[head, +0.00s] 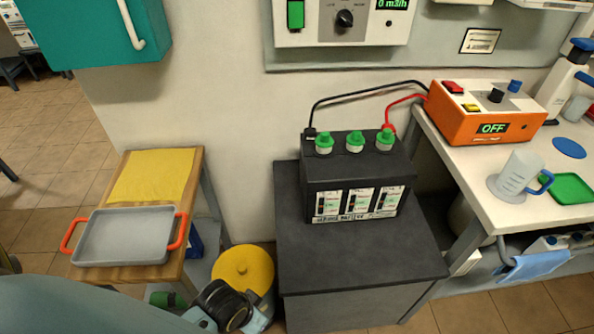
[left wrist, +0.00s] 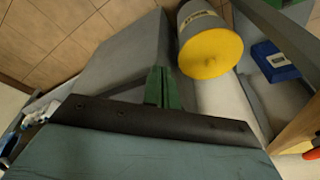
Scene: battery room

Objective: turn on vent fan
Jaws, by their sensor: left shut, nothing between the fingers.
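The vent fan control panel (head: 345,22) is a white box on the wall at the top of the head view, partly cut off by the frame. It has a green switch (head: 296,14), a black knob (head: 344,18) and a display (head: 392,4) reading 0 m3/h. The fan itself is not in view. My left gripper (left wrist: 162,88) shows in the left wrist view with its green fingers shut and empty. It is low, near the yellow-lidded bin, far below the panel. My right gripper is not in view.
A black battery (head: 355,175) with green caps stands on a dark pedestal (head: 360,255). Cables run to an orange charger (head: 485,115) reading OFF on the right bench. A yellow-lidded bin (head: 243,268) and a wooden table (head: 195,180) with a grey tray (head: 125,210) stand left. A teal cabinet (head: 85,35) hangs upper left.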

